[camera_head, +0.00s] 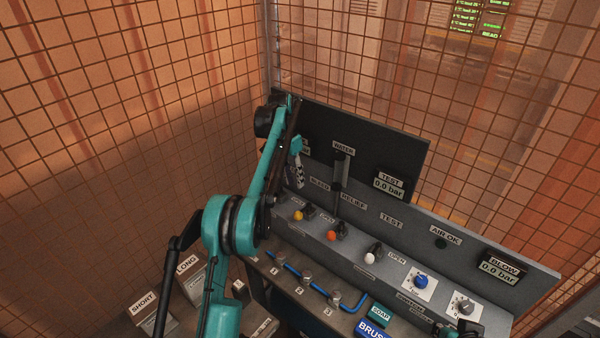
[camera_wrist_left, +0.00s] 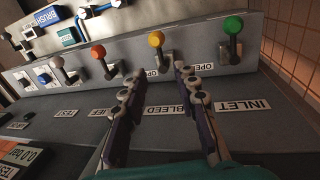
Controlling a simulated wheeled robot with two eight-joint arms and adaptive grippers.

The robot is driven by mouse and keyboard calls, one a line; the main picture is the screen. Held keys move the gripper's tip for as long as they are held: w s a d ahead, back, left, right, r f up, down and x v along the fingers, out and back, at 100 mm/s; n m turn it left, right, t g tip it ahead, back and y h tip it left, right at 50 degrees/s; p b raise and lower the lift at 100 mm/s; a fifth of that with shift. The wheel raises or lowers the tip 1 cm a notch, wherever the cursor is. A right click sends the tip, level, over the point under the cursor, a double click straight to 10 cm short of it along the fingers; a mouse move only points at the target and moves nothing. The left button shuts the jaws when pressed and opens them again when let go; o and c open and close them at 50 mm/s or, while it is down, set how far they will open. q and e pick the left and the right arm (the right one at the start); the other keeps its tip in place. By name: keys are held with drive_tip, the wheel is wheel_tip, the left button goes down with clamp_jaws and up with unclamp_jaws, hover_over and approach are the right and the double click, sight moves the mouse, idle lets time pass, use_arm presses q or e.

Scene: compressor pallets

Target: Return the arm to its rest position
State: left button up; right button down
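My left arm rises from the bottom left in the head view, bends at a large teal joint, and reaches over the left end of the grey control panel (camera_head: 390,220). My left gripper (camera_head: 297,172) hangs in front of the panel's left part, partly hidden by its own arm. In the left wrist view its two fingers (camera_wrist_left: 157,95) are spread, with nothing between them. Beyond the fingertips stand the yellow-knobbed lever (camera_wrist_left: 156,42), the orange-knobbed lever (camera_wrist_left: 99,52) and the green-knobbed lever (camera_wrist_left: 233,27). The fingers look clear of them.
Wire mesh fencing (camera_head: 130,100) closes in the back and sides. Boxes labelled SHORT (camera_head: 150,312) and LONG (camera_head: 190,275) stand at the lower left. A blue pipe with fittings (camera_head: 307,277) runs along the panel's front. BRUSH (camera_head: 372,329) and SOAP (camera_head: 381,313) labels show at the front.

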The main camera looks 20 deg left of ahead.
use_arm(q)
drive_tip(key=s+d+r+n+t+y+b, duration=0.1)
drive_tip(key=s+d+r+t+b, duration=0.15)
drive_tip(key=s, duration=0.55)
drive_tip(key=s+d+r+n+t+b, duration=0.1)
drive_tip(key=s+d+r+b, duration=0.2)
drive_tip(key=s, duration=0.5)
drive_tip(key=s+d+f+n+t+b, duration=0.1)
drive_tip(key=s+d+f+t, duration=0.1)
drive_tip(key=s+f, duration=0.5)
drive_tip(key=s+d+f+n+t+y+b, duration=0.1)
drive_tip(key=s+d+f+t+b, duration=0.1)
drive_tip(key=s+f, duration=0.5)
drive_tip(key=s, duration=0.6)
drive_tip(key=shift+s+d, duration=0.15)
drive_tip(key=shift+d, duration=0.25)
